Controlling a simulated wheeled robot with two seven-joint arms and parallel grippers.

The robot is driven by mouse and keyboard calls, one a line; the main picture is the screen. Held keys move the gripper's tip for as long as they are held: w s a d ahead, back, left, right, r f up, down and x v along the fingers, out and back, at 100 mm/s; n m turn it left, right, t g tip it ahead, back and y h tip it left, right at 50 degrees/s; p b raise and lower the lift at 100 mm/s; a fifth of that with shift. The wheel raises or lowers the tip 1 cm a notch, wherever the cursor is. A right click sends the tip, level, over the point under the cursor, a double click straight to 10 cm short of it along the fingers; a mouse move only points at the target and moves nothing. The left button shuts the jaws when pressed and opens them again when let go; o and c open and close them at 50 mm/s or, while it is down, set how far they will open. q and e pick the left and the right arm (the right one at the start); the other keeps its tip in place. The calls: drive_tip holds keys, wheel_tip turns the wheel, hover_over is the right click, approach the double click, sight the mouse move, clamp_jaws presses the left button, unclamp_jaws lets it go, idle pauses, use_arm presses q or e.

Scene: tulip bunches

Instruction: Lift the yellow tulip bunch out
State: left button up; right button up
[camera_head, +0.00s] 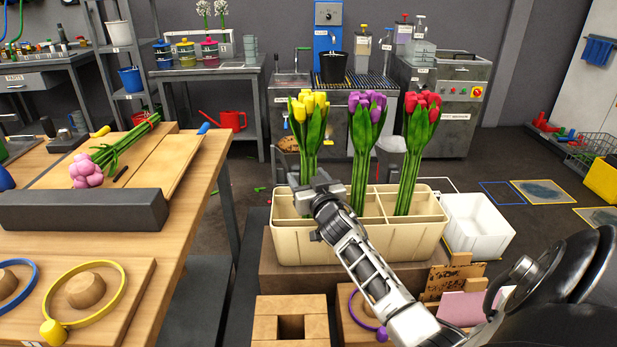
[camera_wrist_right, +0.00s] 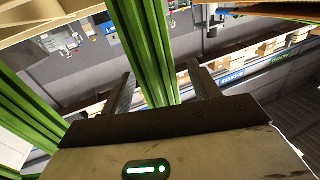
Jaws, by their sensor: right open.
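The yellow tulip bunch (camera_head: 308,108) stands upright in the left compartment of a cream divided box (camera_head: 365,245). My right gripper (camera_head: 317,188) is at its lower stems, just above the box rim, and hides part of them. In the right wrist view my right gripper (camera_wrist_right: 162,80) is open. Green stems (camera_wrist_right: 148,45), apparently of the yellow bunch, pass between its two fingers, with gaps showing beside them. My left gripper is not in view.
A purple tulip bunch (camera_head: 366,108) and a red tulip bunch (camera_head: 420,108) stand in the box to the right. More green stems (camera_wrist_right: 25,105) show left in the wrist view. A white bin (camera_head: 478,225) stands right of the box. A wooden table (camera_head: 180,230) is at left.

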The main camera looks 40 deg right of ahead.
drive_tip(key=c, duration=1.3)
drive_tip(key=shift+o, duration=0.2)
wheel_tip(320, 180, up, 10)
drive_tip(key=p, duration=0.2)
drive_tip(key=shift+p, duration=0.4)
